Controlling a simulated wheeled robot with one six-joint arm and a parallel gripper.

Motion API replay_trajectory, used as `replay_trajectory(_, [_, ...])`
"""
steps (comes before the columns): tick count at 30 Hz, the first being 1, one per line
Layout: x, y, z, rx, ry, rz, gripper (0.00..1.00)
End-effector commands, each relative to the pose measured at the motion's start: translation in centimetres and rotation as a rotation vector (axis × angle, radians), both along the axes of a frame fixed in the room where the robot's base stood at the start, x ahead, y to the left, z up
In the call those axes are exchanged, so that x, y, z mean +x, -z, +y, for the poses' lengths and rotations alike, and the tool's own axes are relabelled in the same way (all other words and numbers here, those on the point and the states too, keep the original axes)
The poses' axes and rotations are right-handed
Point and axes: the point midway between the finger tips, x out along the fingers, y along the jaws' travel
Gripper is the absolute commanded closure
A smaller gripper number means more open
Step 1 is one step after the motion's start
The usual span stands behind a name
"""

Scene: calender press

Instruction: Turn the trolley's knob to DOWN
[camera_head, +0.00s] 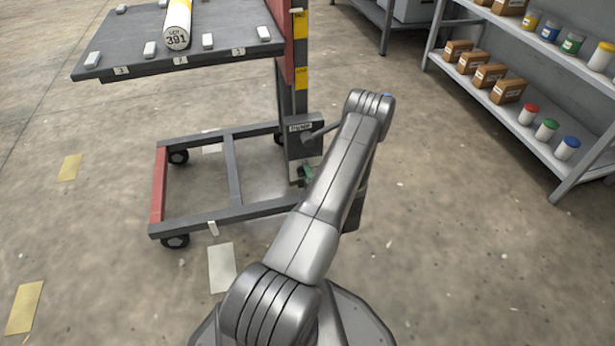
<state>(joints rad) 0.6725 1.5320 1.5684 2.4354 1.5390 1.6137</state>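The trolley (232,172) stands left of centre, with a grey-and-red wheeled base frame and an upright post. A grey box (303,150) is fixed low on the post and has a small white label too small to read surely. A dark rod sticks out from the box toward my arm. A small green part (308,172), possibly the knob, shows low on the box, partly hidden by my arm. Its setting cannot be read. My arm rises from the bottom centre and bends near the box. My gripper is hidden behind the arm.
The trolley's raised platform (125,66) carries a white roll (178,25) with a yellow band, marked LOT 391, among several small white blocks. A shelf rack (492,93) with boxes and jars stands at the right. The floor between rack and arm is clear.

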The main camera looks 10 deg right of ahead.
Motion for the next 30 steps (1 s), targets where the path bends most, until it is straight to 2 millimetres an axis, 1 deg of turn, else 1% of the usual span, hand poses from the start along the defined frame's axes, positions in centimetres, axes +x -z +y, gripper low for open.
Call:
replay_trajectory(1, [0.0,0.0,0.0,0.000,0.000,0.000,0.47])
replay_trajectory(2, [0.0,0.0,0.0,0.000,0.000,0.000,0.41])
replay_trajectory(10, [0.0,0.0,0.0,-0.001,0.000,0.000,0.41])
replay_trajectory(14, [-0.8,-0.1,0.0,0.000,0.000,0.001,0.41])
replay_trajectory(17, [-2.2,-0.2,-0.2,0.001,0.003,0.003,0.41])
replay_trajectory(20, [-4.4,-0.2,-0.3,0.003,0.004,0.004,0.41])
replay_trajectory(24, [-7.8,-0.2,-0.4,0.003,0.005,0.002,0.41])
replay_trajectory(27, [-9.8,-0.2,-0.5,0.002,0.005,0.002,0.41])
replay_trajectory(30, [-11.5,-0.2,-0.4,0.002,0.003,0.001,0.41])
